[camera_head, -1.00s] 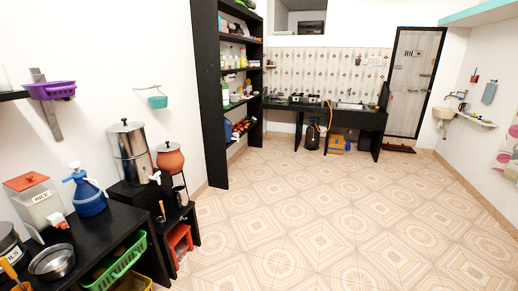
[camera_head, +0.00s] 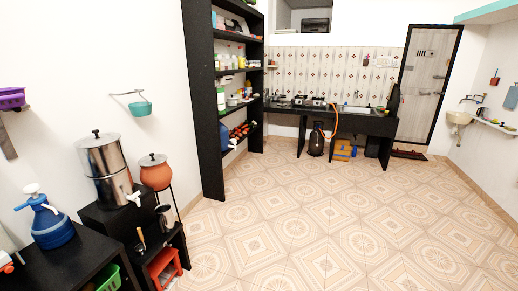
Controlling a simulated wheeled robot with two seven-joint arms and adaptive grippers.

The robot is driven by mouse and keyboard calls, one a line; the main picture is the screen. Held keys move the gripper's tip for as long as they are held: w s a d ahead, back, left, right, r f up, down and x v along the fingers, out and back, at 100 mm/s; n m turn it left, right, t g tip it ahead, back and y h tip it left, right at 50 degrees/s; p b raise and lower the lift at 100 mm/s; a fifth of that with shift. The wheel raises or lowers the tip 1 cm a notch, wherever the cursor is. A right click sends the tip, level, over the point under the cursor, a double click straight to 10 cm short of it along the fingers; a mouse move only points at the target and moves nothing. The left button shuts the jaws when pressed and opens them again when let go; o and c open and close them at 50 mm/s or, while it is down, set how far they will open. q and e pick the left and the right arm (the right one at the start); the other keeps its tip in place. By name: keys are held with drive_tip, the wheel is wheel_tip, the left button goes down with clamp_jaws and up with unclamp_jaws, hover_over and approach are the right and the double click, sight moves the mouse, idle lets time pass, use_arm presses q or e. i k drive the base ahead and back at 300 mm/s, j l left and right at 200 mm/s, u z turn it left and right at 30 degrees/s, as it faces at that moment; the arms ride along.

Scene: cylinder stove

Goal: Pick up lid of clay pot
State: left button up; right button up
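The clay pot (camera_head: 156,176) is orange-brown and round. It stands on a thin dark stand at the left, beside the steel water filter. Its lid (camera_head: 152,159) is a flat silver disc with a dark knob and sits on the pot's mouth. Neither of my grippers shows in the head view, so their state is hidden.
A steel water filter (camera_head: 107,165) with a tap stands left of the pot on a black stand. A blue jug (camera_head: 50,220) is on the black table (camera_head: 70,266). A red stool (camera_head: 165,266) is below. A tall black shelf (camera_head: 204,110) stands behind. The tiled floor (camera_head: 290,215) is clear.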

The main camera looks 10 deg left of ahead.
sight(152, 160)
drive_tip(key=i, duration=0.8)
drive_tip(key=i+u, duration=0.25)
drive_tip(key=i, duration=0.2)
drive_tip(key=i+l+u, duration=0.25)
drive_tip(key=i, duration=0.15)
drive_tip(key=i+l+u, duration=0.25)
drive_tip(key=i, duration=0.2)
drive_tip(key=i+l+u, duration=0.25)
drive_tip(key=i, duration=0.15)
